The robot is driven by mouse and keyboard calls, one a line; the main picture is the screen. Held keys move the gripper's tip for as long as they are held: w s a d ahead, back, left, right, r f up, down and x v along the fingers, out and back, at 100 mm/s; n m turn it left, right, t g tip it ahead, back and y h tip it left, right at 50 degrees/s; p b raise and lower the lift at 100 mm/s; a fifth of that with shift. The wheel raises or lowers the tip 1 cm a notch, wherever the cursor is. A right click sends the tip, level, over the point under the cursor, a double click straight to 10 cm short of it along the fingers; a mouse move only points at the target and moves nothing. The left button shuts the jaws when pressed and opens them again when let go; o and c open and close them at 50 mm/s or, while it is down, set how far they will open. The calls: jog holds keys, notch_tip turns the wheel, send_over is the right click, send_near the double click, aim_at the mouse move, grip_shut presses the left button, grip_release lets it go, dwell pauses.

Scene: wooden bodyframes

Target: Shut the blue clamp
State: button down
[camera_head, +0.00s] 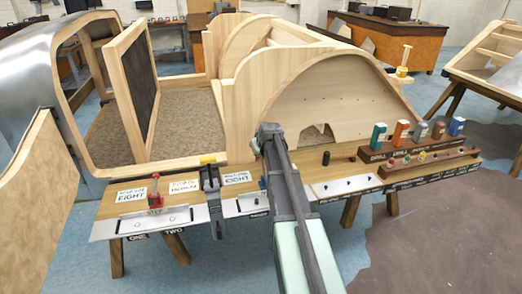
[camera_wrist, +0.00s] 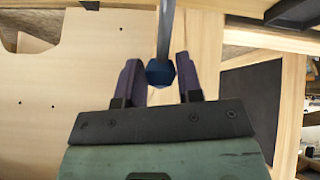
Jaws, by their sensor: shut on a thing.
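The blue clamp's dark blue faceted handle end (camera_wrist: 160,73) sits between the two fingers of my gripper (camera_wrist: 158,66) in the wrist view, with a grey rod running up from it. My gripper is shut on this end. In the head view my gripper (camera_head: 262,143) is over the workbench, in front of the rounded wooden panel. A small blue part (camera_head: 262,183) shows beside my arm, above a metal plate. My arm hides most of the clamp, so I cannot tell its lever's angle there.
A yellow-topped clamp (camera_head: 209,170) stands close left of my arm. Labelled cards lie on the bench. A wooden rack (camera_head: 410,150) with several coloured blocks is at the right.

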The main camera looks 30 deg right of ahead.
jog(key=c, duration=0.8)
grip_release()
jog(key=p+v, duration=0.8)
jog(key=v, duration=0.2)
jog(key=shift+s+r+p, duration=0.3)
